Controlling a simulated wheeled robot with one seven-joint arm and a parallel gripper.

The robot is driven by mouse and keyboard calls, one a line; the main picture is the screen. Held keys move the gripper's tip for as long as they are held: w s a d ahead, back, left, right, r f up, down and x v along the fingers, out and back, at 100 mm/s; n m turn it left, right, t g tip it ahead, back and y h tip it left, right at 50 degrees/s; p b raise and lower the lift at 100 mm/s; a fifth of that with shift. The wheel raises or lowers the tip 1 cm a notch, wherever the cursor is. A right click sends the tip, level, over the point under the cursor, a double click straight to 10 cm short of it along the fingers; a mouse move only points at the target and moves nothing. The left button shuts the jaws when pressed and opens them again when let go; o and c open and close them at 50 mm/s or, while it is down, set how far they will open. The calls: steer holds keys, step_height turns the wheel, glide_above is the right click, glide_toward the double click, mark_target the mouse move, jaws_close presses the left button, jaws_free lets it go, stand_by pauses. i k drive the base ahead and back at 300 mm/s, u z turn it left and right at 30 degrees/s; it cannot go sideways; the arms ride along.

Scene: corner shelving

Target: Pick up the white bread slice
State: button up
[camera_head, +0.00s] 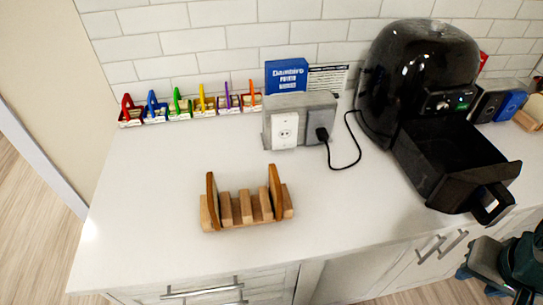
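A wooden rack (247,221) with several upright slats stands on the white counter, left of centre. Two thin brown-edged slices stand upright in it, a left slice (212,200) and a right slice (276,192). They are seen nearly edge-on, so I cannot tell which is the white bread slice. Part of my arm, with what looks like my gripper (478,280), shows at the bottom right corner, cut off by the frame. It is well to the right of the rack and apart from it. Its fingers are not clear.
A black air fryer (415,75) with its drawer (458,170) pulled out stands at the right. A grey outlet box (300,125) with a plug and cord is behind the rack. Colourful small holders (190,108) line the wall. The counter around the rack is clear.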

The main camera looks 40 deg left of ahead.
mark_target(212, 192)
steer(key=u, duration=0.5)
steer(key=k, duration=1.15)
steer(key=u, duration=1.2)
steer(key=i, duration=1.2)
steer(key=z, duration=0.15)
